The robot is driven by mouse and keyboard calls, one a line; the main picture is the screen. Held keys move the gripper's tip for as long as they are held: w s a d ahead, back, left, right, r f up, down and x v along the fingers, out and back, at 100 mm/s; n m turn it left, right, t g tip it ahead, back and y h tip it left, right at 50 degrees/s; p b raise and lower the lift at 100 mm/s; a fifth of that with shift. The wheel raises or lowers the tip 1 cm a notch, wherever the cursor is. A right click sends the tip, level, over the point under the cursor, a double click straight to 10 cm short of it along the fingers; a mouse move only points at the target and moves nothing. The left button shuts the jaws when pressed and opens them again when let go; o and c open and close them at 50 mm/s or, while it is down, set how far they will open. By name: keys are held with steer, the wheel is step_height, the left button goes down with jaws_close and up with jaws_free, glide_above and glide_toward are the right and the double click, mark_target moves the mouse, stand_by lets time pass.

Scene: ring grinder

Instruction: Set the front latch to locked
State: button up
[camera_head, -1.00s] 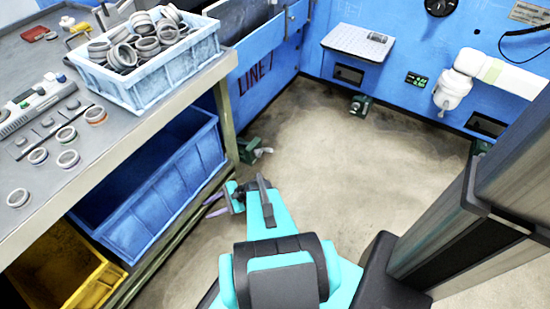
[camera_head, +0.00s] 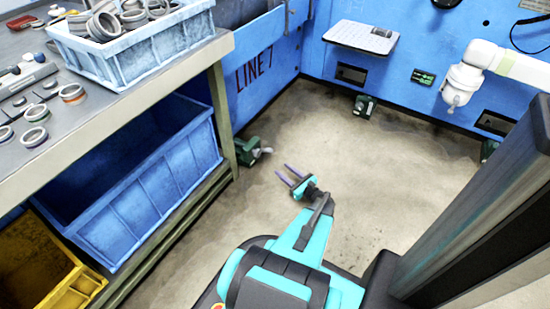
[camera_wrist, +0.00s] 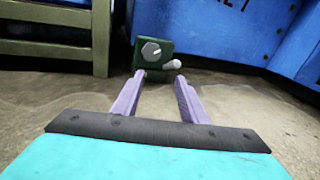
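A small green latch block (camera_head: 246,152) stands low by the foot of the bench leg. Its pale lever sticks out to the right in the head view. My gripper (camera_head: 284,172) is open and empty, a little to the right of and below this block. In the wrist view my gripper (camera_wrist: 159,77) has two purple fingers apart, aimed at the block without touching it. I see no lock markings.
Similar green blocks stand at the back wall (camera_head: 363,106) and at the right (camera_head: 488,150). A bench (camera_head: 190,80) with blue bins is at the left. A white arm-like unit (camera_head: 470,75) hangs on the blue wall. The middle floor is clear.

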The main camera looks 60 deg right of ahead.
steer(key=shift+s+d+f+m+h, duration=0.2)
steer(key=shift+s+d+m+h, duration=0.4)
steer(key=shift+s+d, duration=0.65)
steer(key=shift+a, duration=0.1)
steer(key=shift+w, duration=0.15)
steer(key=b, duration=0.5)
glide_toward(266, 151)
steer(key=w+d, duration=0.3)
steer(key=shift+w+r, duration=0.1)
steer(key=shift+w, duration=0.15)
steer(key=shift+b+x, duration=0.35)
steer(key=shift+x, duration=0.45)
steer(key=shift+r, duration=0.15)
